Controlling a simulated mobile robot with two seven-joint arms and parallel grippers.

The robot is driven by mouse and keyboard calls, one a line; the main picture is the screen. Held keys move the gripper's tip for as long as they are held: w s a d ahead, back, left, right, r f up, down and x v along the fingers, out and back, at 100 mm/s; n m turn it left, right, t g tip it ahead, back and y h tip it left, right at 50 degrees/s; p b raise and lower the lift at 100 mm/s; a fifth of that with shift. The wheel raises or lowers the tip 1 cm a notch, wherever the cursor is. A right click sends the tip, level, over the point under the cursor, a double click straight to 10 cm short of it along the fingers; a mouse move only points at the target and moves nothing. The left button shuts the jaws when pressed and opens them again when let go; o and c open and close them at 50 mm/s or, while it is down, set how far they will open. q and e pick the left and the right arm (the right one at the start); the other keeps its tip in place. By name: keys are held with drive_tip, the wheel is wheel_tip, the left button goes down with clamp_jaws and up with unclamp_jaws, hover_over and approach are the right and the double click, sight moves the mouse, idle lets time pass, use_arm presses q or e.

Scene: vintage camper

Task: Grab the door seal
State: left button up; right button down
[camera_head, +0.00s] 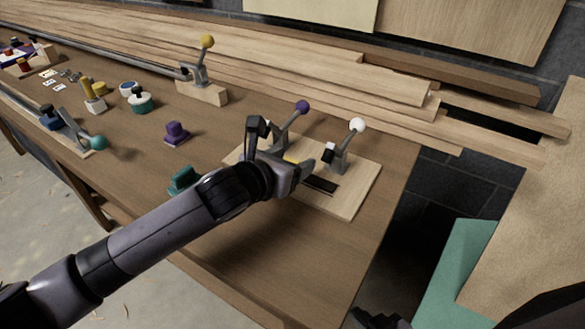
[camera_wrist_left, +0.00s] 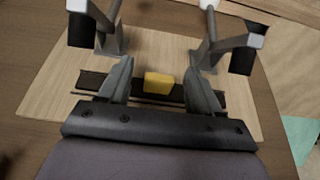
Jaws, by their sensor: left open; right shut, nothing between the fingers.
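A black strip, which looks like the door seal (camera_head: 321,186), lies on a pale wooden board (camera_head: 352,196) at the right end of the workbench. A yellow block (camera_wrist_left: 158,83) sits on the strip's middle. My left gripper (camera_head: 280,154) is open low over the board. In the left wrist view its two fingers (camera_wrist_left: 160,76) stand on either side of the yellow block, with gaps between. The strip's ends show beyond the fingers. In the head view the gripper hides part of strip and block. My right gripper (camera_head: 376,319) shows partly at the bottom edge, away from the bench.
Two toggle clamps, one with a purple knob (camera_head: 302,106) and one with a white knob (camera_head: 357,125), stand on the board close behind the gripper. A purple block (camera_head: 176,133) and a green block (camera_head: 183,179) lie left. The bench front is clear.

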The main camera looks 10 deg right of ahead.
use_arm(q)
drive_tip(key=shift+w+d+f, duration=0.2)
drive_tip(key=shift+w+d, duration=0.1)
drive_tip(key=c, duration=1)
drive_tip(key=shift+c, duration=0.2)
drive_tip(key=shift+r, duration=0.1)
